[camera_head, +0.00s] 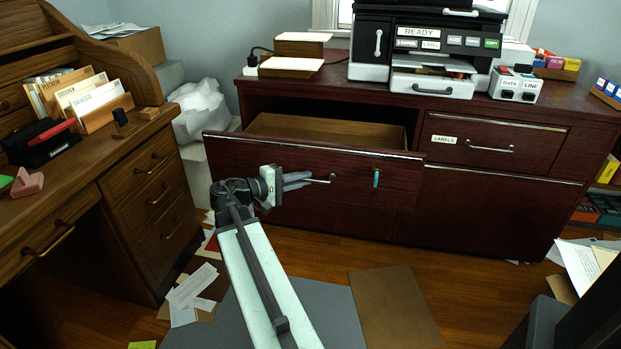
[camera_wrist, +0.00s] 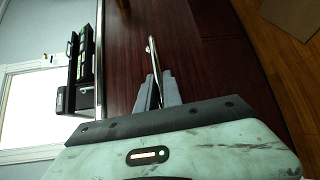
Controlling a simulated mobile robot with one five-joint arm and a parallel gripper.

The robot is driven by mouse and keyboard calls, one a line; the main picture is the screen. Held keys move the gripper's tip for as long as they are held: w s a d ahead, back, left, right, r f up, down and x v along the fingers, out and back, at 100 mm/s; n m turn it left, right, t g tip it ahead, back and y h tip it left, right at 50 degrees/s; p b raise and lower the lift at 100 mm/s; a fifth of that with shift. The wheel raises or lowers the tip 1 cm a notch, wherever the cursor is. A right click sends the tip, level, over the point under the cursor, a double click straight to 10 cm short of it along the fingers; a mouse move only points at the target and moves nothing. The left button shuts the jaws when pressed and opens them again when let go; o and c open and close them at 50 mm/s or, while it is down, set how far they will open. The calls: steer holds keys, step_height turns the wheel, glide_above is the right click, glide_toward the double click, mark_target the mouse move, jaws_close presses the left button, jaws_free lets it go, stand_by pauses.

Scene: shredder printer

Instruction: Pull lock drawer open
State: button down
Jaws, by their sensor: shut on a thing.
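The lock drawer (camera_head: 230,152) is a dark red-brown drawer at the left of the cabinet, pulled well out so its wooden inside shows. A teal key or tag (camera_head: 376,178) is on its front, right of the handle. The drawer's metal bar handle (camera_head: 322,181) runs across the middle of the front. My gripper (camera_head: 308,178) is at the handle's left part, its fingers shut on it. In the wrist view the handle (camera_wrist: 153,56) comes out from between the fingers of my gripper (camera_wrist: 157,90), with the drawer front (camera_wrist: 185,45) behind it.
The wooden desk (camera_head: 110,165) stands close on the left with closed drawers. The closed labels drawer (camera_head: 492,143) is to the right. A printer (camera_head: 428,45) stands on the cabinet. Papers (camera_head: 190,288) and a brown folder (camera_head: 396,305) lie on the floor.

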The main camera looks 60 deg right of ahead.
steer(key=shift+w+d, duration=0.1)
steer(key=c, duration=1.8)
jaws_free()
steer(key=p+v, duration=0.1)
steer(key=v, duration=0.6)
steer(key=shift+a, duration=0.45)
